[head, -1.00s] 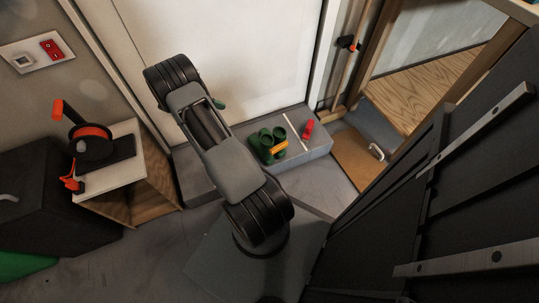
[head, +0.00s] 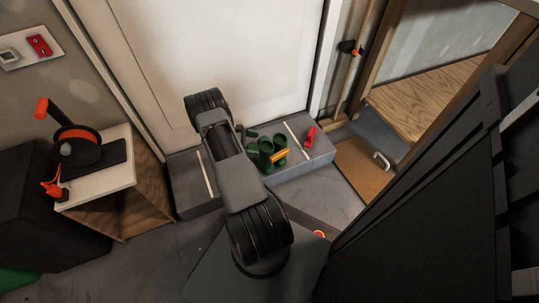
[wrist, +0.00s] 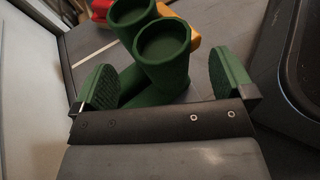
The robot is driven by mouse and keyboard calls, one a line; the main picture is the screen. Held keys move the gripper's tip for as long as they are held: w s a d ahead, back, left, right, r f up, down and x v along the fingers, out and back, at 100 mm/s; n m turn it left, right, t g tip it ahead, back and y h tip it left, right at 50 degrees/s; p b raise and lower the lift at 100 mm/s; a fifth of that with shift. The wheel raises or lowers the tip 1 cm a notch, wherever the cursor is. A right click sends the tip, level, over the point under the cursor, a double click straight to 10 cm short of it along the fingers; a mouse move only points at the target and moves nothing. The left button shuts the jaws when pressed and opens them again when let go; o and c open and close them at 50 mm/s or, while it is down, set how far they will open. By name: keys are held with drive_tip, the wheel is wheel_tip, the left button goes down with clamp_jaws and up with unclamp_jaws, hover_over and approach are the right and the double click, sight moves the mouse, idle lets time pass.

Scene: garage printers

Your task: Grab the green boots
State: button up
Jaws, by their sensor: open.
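The green boots (head: 264,157) stand on the grey step by the white door in the head view. In the wrist view the boots (wrist: 163,52) show close up, with their round open tops towards the camera; their lower parts are partly hidden by my gripper. My gripper (wrist: 163,72) is open, with one green-padded finger on each side of the boots. Nothing is shut between the pads, and I cannot tell whether they touch the boots. In the head view my arm hides most of the gripper.
A yellow-orange object (head: 281,156) lies right against the boots. A red object (head: 310,137) lies farther right on the step (head: 293,172), beyond a white strip. A wooden cabinet (head: 148,190) stands at left, and a tall dark unit (head: 425,190) fills the right.

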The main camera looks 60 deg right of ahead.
sight(261, 146)
drive_tip(key=b+x, duration=0.2)
drive_tip(key=x, duration=0.2)
drive_tip(key=shift+s+f, duration=0.2)
drive_tip(key=shift+s, duration=0.05)
drive_tip(key=shift+s+d, duration=0.3)
drive_tip(key=shift+s, duration=0.05)
drive_tip(key=shift+c, duration=0.3)
clamp_jaws()
